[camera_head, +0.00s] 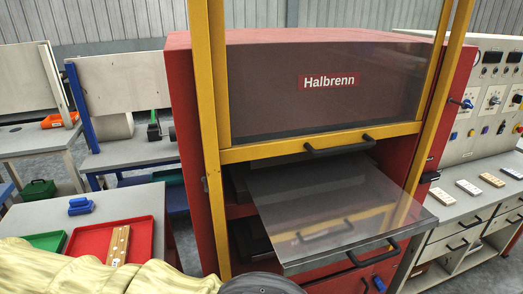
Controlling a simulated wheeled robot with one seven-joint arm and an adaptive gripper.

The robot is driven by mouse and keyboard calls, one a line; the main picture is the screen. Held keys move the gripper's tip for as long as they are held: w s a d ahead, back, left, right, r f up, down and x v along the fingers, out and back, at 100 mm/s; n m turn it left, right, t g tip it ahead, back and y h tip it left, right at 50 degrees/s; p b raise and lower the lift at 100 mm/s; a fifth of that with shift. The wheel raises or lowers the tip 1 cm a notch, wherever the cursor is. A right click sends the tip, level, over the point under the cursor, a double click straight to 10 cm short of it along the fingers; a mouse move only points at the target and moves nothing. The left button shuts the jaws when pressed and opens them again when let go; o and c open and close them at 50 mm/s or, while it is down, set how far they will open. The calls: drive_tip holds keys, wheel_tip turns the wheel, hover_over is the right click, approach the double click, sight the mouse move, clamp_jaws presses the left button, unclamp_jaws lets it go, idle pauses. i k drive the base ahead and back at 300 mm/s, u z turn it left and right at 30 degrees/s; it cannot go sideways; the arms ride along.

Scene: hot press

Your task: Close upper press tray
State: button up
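The press (183,110) is a red cabinet with a yellow frame and a "Halbrenn" label on its dark front window. A flat grey metal tray (320,190) sticks far out of the upper opening, below the yellow crossbar. Its front edge carries a black bar handle (373,254). The tray top is empty and shiny, with reflections on it. My gripper's fingers do not show. A dark rounded part of my arm and a beige padded sleeve fill the bottom left edge, left of and nearer than the tray.
A second black handle (340,146) is on the yellow crossbar above the tray. A yellow post (208,140) stands at the left. A side table holds a red bin (85,240), a green bin (45,241) and a blue object (81,206). A control panel (490,100) stands right.

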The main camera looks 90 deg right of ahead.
sight(312, 217)
drive_tip(key=u, duration=0.45)
drive_tip(key=i, duration=1.75)
drive_tip(key=z, duration=5)
drive_tip(key=i, duration=1)
drive_tip(key=z, duration=0.05)
